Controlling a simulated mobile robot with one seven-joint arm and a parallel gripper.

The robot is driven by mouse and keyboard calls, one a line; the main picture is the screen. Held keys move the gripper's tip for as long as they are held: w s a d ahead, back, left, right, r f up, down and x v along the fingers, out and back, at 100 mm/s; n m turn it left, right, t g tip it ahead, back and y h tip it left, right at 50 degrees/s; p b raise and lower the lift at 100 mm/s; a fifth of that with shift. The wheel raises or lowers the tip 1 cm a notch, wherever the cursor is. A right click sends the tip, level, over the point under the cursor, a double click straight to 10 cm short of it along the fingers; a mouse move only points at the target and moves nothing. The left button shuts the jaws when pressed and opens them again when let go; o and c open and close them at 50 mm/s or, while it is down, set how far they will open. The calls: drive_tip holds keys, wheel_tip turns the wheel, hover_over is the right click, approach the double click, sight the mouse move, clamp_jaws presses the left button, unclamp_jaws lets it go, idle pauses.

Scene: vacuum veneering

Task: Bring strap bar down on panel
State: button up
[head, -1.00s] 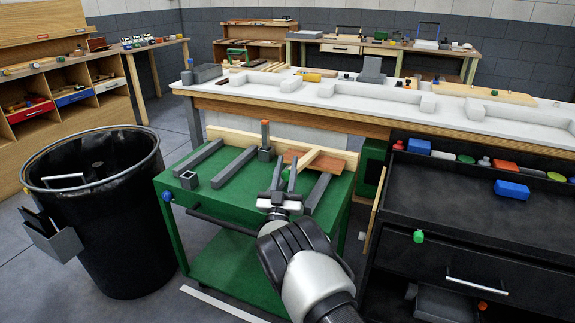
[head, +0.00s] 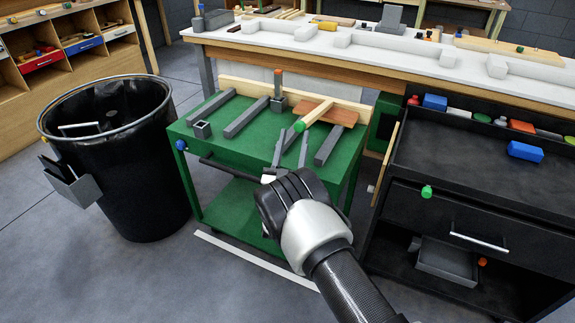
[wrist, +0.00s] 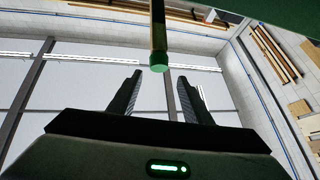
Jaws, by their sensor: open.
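The strap bar (head: 318,112) is a pale wooden bar with a green tip at its near end. It crosses over the reddish-brown panel (head: 343,116) on the green cart; I cannot tell whether they touch. My gripper (head: 295,131) is open at the near side of the cart, its two dark fingers pointing toward the bar's green tip. In the wrist view the bar (wrist: 158,28) comes down from the top, with its green tip near the gap between the fingertips (wrist: 160,76). The fingers hold nothing.
A black bin (head: 110,190) stands left, a black drawer cabinet (head: 450,200) right, and a long white-topped bench (head: 250,38) behind.

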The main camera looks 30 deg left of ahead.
drive_tip(key=p+v, duration=0.1)
drive_tip(key=v, duration=0.8)
drive_tip(key=shift+s+f, duration=0.2)
drive_tip(key=shift+s, duration=0.15)
